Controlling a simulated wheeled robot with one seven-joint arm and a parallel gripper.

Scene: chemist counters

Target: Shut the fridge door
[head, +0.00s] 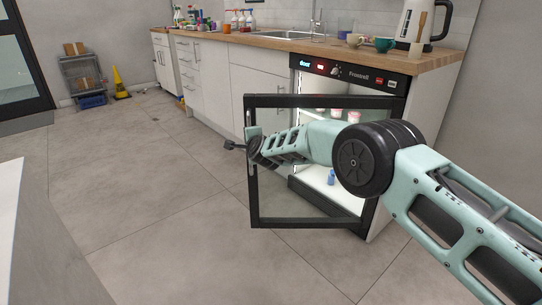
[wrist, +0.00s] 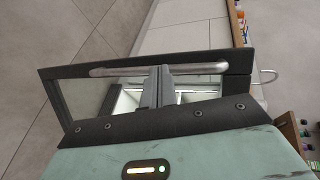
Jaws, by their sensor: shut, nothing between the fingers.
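The fridge (head: 345,72) is a black-fronted unit under the counter, lit inside, with a control panel along its top. Its black-framed glass door (head: 300,222) stands open, swung out from the cabinet. My arm crosses in front of the door and hides part of the glass. My gripper (head: 229,145) is shut and empty at the door's left edge. In the wrist view, the door handle (wrist: 110,70) is a silver bar along the black frame. The shut fingers (wrist: 160,70) overlap the bar near its middle; I cannot tell whether they touch it.
The wooden counter (head: 262,41) carries bottles, a sink, cups and a kettle (head: 424,22). White cupboards (head: 232,70) stand left of the fridge. Pink containers and a small blue item are inside the fridge. The grey floor (head: 160,190) left of the door is clear.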

